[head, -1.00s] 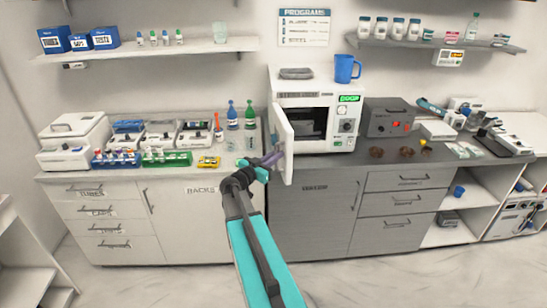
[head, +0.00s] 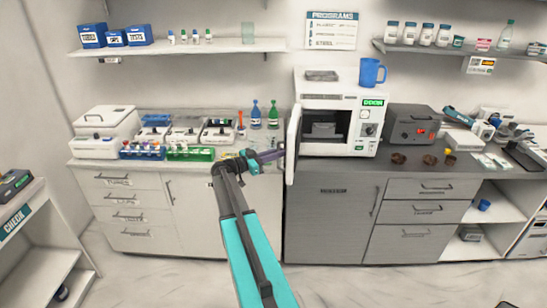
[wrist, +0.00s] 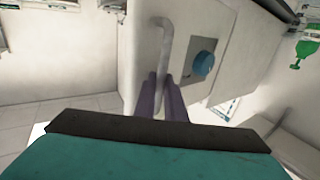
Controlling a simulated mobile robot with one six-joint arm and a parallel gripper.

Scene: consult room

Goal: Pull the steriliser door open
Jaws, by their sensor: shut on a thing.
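The white steriliser (head: 368,146) stands on the grey counter, and its cavity is uncovered with a grey object inside. Its door (head: 293,150) stands out from the left side of the opening, seen almost edge-on. My gripper (head: 277,154) is at the door's left side. Its purple fingers (wrist: 160,88) are shut on the lower part of the handle in the wrist view.
A blue mug (head: 371,73) and a grey tray (head: 322,76) sit on top of the steriliser. Blue and green bottles (head: 272,115) and tube racks (head: 190,153) stand to the left. A grey box (head: 411,124) and brown bowls (head: 398,158) are to the right.

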